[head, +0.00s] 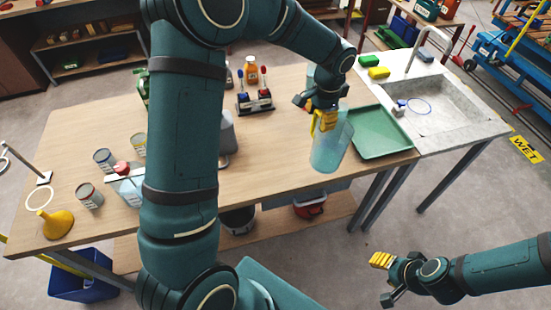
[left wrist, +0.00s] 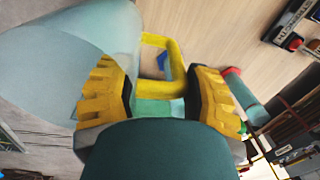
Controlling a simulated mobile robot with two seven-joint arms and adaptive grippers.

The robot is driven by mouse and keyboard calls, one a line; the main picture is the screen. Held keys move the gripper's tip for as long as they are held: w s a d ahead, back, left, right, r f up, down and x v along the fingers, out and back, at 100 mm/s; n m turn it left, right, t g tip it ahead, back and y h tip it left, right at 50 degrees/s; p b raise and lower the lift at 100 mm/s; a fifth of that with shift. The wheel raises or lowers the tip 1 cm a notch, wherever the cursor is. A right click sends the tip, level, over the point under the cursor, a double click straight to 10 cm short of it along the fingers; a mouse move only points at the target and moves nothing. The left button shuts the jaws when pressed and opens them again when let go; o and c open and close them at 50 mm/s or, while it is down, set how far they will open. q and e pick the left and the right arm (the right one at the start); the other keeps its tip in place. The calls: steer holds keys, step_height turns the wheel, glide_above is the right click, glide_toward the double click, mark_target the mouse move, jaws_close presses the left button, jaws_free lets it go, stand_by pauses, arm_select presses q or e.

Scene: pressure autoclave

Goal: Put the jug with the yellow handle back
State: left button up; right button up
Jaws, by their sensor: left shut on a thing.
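The jug (head: 331,148) is a translucent pale blue vessel with a yellow handle (left wrist: 173,70). My left gripper (head: 325,117) is shut on the handle, and the jug hangs from it near the table's front edge, left of the green tray (head: 382,153). In the left wrist view the jug body (left wrist: 75,50) fills the upper left, and the handle lies between the two yellow finger pads of my left gripper (left wrist: 160,98). Whether the jug touches the table cannot be told. My right gripper (head: 384,279) is open and empty, away from the table at the lower right.
A stone sink (head: 475,108) with a tap stands right of the tray, with green and yellow sponges (head: 379,73) behind. A rack with dark bottles (head: 255,104) stands at the back. Jars (head: 89,195) and a yellow funnel (head: 56,224) are at left. The table's middle is mostly clear.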

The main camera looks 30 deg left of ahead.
mark_target(320, 153)
arm_select(q)
steer(key=s+d+f+n, duration=0.1)
steer(key=s+n, duration=0.1)
steer(key=s+d+f+n, duration=0.2)
steer(key=s, duration=0.1)
steer(key=s+d+f+n, duration=0.1)
steer(key=s+n, duration=0.1)
steer(key=s, duration=0.1)
steer(key=shift+d+f+g, duration=0.2)
steer(key=shift+d+g, duration=0.15)
steer(key=shift+g, duration=0.05)
steer(key=shift+w, duration=0.1)
steer(key=shift+a, duration=0.1)
